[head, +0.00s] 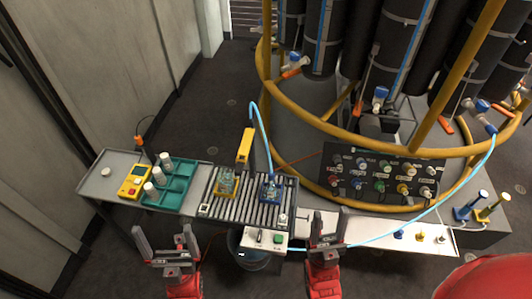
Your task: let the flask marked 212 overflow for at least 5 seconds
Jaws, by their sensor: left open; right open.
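Two small flask-like items stand on the roller conveyor (240,217): a yellow-framed one (227,183) and a blue-framed one (270,189) to its right. Their markings are too small to read, so I cannot tell which is 212. A light blue tube (261,125) arches down to the blue-framed one. Whether water runs or overflows is too small to tell. My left gripper (165,238) is open and empty in front of the bench's left part. My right gripper (328,224) is open and empty, in front of the bench to the right of the conveyor.
A yellow meter (135,183) and green rack (180,184) with white containers lie left. A white box with a green button (277,239) fronts the conveyor; a dark bucket (250,263) is below. A knob panel (383,178) and yellow-railed rosette (300,125) stand behind. Another blue tube (462,190) hangs right.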

